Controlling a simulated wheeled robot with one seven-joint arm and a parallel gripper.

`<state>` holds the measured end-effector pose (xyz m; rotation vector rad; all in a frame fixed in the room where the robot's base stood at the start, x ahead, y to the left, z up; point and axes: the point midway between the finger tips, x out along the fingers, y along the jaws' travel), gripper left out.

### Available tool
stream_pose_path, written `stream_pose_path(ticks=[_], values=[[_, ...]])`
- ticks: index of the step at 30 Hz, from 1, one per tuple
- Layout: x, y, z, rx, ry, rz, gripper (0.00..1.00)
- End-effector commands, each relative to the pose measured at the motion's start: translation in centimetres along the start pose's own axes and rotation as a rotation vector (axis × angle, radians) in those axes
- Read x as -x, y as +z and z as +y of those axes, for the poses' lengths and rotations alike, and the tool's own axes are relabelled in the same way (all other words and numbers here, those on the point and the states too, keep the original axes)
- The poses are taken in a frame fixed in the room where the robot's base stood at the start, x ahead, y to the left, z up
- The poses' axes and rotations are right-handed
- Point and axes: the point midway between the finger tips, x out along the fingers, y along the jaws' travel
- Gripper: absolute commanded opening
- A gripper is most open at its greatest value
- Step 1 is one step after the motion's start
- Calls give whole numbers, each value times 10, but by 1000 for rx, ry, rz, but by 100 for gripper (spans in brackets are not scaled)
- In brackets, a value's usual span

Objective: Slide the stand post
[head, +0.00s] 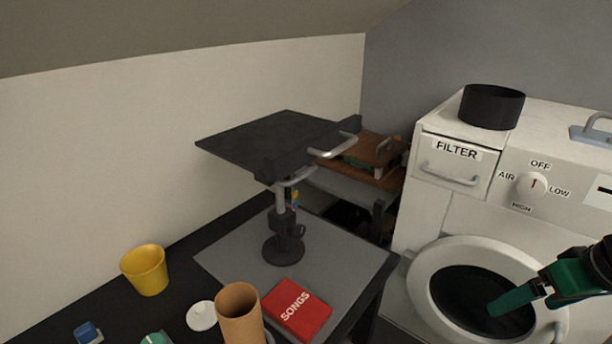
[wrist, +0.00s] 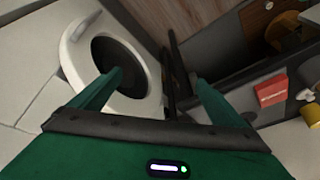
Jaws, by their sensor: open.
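The stand has a tilted black desk panel (head: 265,140) on a grey and black post (head: 280,203) above a round black base (head: 284,249). It stands upright on a grey mat on the dark table. A silver handle (head: 335,150) sticks out from the desk's edge, and a second silver handle (head: 298,178) sits lower, near the top of the post. My gripper (head: 515,298) is at the far right, in front of the dryer door and well away from the stand. In the wrist view my gripper (wrist: 155,78) has its two green fingers apart with nothing between them.
The red SONGS book (head: 299,309), a cardboard tube (head: 240,314), a white lid (head: 201,315) and a yellow cup (head: 145,270) are on the table near the stand. The white dryer (head: 450,215) stands right, with a black pot (head: 491,106) on top. A wooden shelf (head: 360,170) is behind.

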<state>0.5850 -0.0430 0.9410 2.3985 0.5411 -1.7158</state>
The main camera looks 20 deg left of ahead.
Motion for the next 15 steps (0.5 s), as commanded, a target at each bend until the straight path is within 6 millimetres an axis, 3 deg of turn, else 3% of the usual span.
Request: stream_pose_path(ticks=[1,3,6,9,12,15], values=[[-19,-27,-28,130,-68,58,95],[-36,-63,-72,298,-162,168,95],[-48,-106,-141,487,-301,347,95],[-44,-141,-208,607,-430,545,95],[-28,-169,-262,656,-533,740,95],[-8,-191,-296,648,-600,902,95]])
